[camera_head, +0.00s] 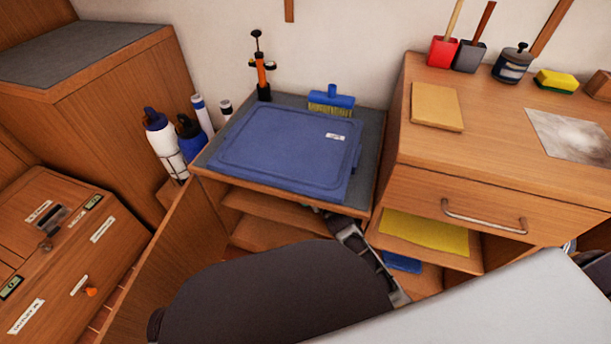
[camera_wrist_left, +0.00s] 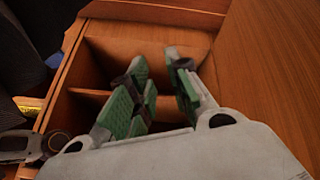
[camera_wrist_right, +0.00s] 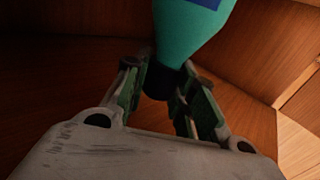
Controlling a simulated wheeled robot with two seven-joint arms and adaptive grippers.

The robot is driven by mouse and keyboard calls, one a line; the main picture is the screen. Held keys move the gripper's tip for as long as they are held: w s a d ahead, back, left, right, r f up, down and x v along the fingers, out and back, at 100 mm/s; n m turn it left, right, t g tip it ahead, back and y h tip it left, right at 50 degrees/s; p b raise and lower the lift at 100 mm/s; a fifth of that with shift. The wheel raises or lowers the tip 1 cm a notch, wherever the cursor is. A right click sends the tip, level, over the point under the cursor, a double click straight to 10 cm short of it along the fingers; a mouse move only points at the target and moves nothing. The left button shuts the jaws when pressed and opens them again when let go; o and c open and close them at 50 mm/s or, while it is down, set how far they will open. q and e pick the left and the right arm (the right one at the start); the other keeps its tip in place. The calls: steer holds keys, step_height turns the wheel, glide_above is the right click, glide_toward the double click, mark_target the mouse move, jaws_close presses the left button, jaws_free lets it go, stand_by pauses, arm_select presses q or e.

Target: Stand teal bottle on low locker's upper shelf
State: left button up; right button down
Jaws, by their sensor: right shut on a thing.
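The teal bottle (camera_wrist_right: 190,30) shows in the right wrist view, with a blue patch at the top edge and a dark narrow end. My right gripper (camera_wrist_right: 160,76) is shut on that dark end. The low locker (camera_head: 372,165) stands in the middle of the head view, its door (camera_head: 180,250) open. Its upper shelf (camera_head: 275,208) shows inside, partly hidden by my arm. My left gripper (camera_wrist_left: 158,65) is open and empty, facing wooden compartments (camera_wrist_left: 120,60). The bottle is not discernible in the head view.
A blue lid (camera_head: 280,150), a brush (camera_head: 331,100) and an orange-and-black pump (camera_head: 262,75) rest on the locker. Bottles (camera_head: 163,140) stand left of it. A drawer cabinet (camera_head: 480,190) stands right. My dark arm hides the locker's lower front.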

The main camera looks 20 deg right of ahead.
steer(key=shift+s+f, duration=0.1)
steer(key=shift+f+b, duration=0.35)
steer(key=shift+b, duration=0.15)
arm_select(q)
steer(key=f, duration=0.3)
steer(key=shift+d, duration=0.35)
steer(key=shift+r, duration=0.15)
arm_select(e)
steer(key=c, duration=1.2)
jaws_free()
steer(key=shift+f, duration=0.15)
steer(key=shift+o, duration=0.2)
